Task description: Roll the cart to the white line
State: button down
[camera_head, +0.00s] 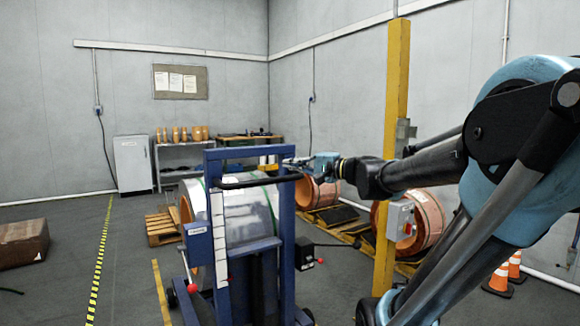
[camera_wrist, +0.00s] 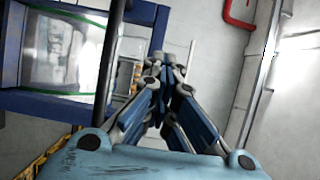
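The cart (camera_head: 288,225) is a blue upright frame with a dark handle bar (camera_head: 250,182) across its top. It carries a large foil roll (camera_head: 246,212) in clear wrap, and its frame also shows in the wrist view (camera_wrist: 112,45). My gripper (camera_head: 292,163) is level with the top of the cart's right post, close to the handle. In the wrist view its fingers (camera_wrist: 170,68) come together at the tips, with nothing seen between them. I cannot tell whether it touches the cart. I cannot make out a white line on the floor.
A yellow-black striped line (camera_head: 98,265) and a plain yellow line (camera_head: 160,290) run along the floor at left. A brown box (camera_head: 22,243) lies far left. A yellow post (camera_head: 394,130), copper rolls (camera_head: 425,222) and orange cones (camera_head: 500,278) stand right. Floor between the striped line and box is clear.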

jog(key=s+d, duration=0.8)
jog(key=s, duration=0.4)
dwell(2.5)
jog(key=shift+s+d, duration=0.1)
jog(key=c, duration=2.3)
grip_release()
jog(key=o, duration=0.4)
jog(key=shift+d, duration=0.15)
